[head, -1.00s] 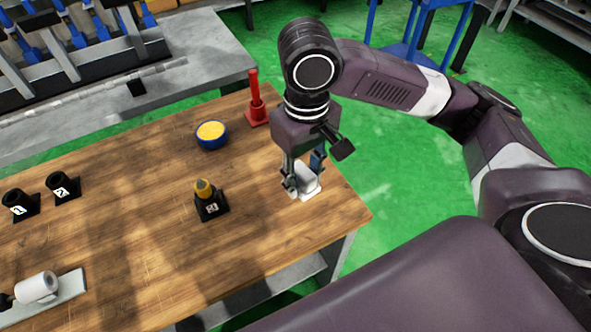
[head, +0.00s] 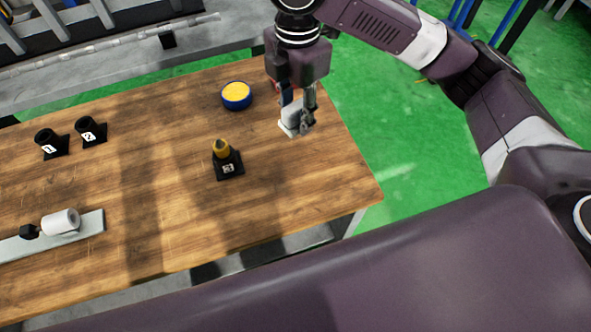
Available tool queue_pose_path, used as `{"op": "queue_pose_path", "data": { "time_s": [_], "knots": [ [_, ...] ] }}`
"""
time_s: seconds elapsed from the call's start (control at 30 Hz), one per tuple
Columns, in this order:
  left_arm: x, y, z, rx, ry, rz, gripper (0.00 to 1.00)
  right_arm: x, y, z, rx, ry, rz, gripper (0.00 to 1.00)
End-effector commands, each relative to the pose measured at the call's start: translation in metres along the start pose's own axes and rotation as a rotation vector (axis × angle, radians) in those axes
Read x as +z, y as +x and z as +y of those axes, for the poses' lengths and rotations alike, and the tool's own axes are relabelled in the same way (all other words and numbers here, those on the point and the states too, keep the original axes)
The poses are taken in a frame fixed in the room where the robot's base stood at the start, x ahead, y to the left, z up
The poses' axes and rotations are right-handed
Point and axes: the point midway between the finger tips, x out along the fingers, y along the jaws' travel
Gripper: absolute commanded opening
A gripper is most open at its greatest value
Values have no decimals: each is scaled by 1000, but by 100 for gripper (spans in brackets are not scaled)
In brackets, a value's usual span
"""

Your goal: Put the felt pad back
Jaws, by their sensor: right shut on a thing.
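My right gripper (head: 298,120) is at the right part of the wooden table, fingers pointing down. It is shut on a small white block (head: 291,117), which may be the felt pad; the fingers hide part of it. I cannot tell whether the block touches the table or is just above it. My left gripper is not in view.
A blue round tub with yellow contents (head: 236,96) stands left of my right gripper. A black holder marked 3 (head: 229,168) bears a yellow-topped piece. Black holders 1 (head: 50,145) and 2 (head: 91,132) and a white roll on a plate (head: 61,221) are at left.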

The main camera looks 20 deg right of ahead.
Motion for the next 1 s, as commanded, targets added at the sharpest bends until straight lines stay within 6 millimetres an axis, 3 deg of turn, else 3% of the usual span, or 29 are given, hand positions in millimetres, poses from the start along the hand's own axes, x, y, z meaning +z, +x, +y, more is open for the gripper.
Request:
{"op": "queue_pose_path", "data": {
  "time_s": [0.17, 0.7, 1.0],
  "knots": [
    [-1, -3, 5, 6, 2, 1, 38, 0, 11, 1, -5, -55, -1, 13],
    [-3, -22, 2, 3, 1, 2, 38, 0, 141, 0, -3, -55, -1, 13],
    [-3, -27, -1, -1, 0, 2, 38, 0, 173, 0, -4, -55, -3, 13]
  ]
}}
